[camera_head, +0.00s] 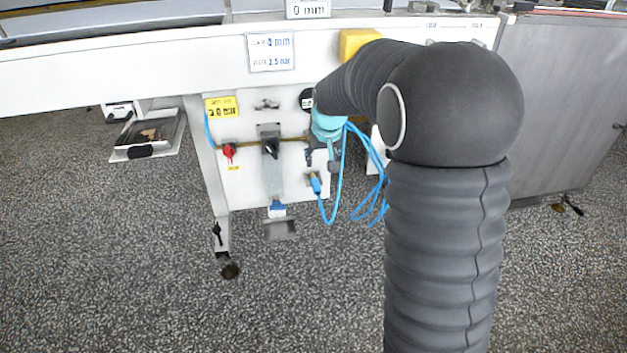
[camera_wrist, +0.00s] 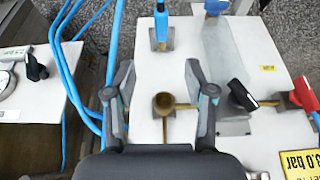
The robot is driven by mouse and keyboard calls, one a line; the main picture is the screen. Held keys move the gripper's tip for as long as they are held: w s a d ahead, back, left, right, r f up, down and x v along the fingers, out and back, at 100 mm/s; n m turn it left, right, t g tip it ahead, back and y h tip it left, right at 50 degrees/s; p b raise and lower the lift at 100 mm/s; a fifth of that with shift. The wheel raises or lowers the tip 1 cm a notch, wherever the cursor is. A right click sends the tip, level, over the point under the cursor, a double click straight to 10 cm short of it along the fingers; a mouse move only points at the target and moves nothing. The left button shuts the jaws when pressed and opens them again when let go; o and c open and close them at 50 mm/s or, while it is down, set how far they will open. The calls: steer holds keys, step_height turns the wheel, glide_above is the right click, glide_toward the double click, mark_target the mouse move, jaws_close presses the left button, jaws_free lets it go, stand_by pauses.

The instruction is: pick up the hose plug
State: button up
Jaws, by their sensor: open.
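The hose plug (camera_head: 315,184) is a blue plug on a blue hose, at a brass fitting low on the white panel (camera_head: 245,185). In the wrist view the plug (camera_wrist: 161,24) is at the top, beyond my fingertips, with its brass fitting (camera_wrist: 161,42) below it in the picture. My gripper (camera_head: 325,155) is in front of the panel, just above the plug in the head view. In the wrist view my gripper (camera_wrist: 158,85) is open and empty. A brass port (camera_wrist: 164,104) shows between its fingers. My arm hides part of the panel.
A black-handled valve (camera_head: 270,147) and a red knob (camera_head: 229,150) are left of my gripper. Loops of blue hose (camera_head: 362,212) hang to its right and pass close by the left finger in the wrist view. A yellow label (camera_wrist: 300,163) is at lower right there.

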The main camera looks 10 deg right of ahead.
glide_above(317, 185)
steer(key=s, duration=0.2)
step_height(317, 185, down, 8)
steer(key=shift+w+d+r, duration=0.1)
steer(key=shift+w+r, duration=0.05)
steer(key=shift+r, duration=0.05)
steer(key=shift+s+x, duration=0.15)
steer(key=shift+x, duration=1.15)
steer(key=shift+s+x, duration=0.15)
steer(key=shift+x, duration=1.15)
steer(key=shift+f, duration=0.15)
jaws_close()
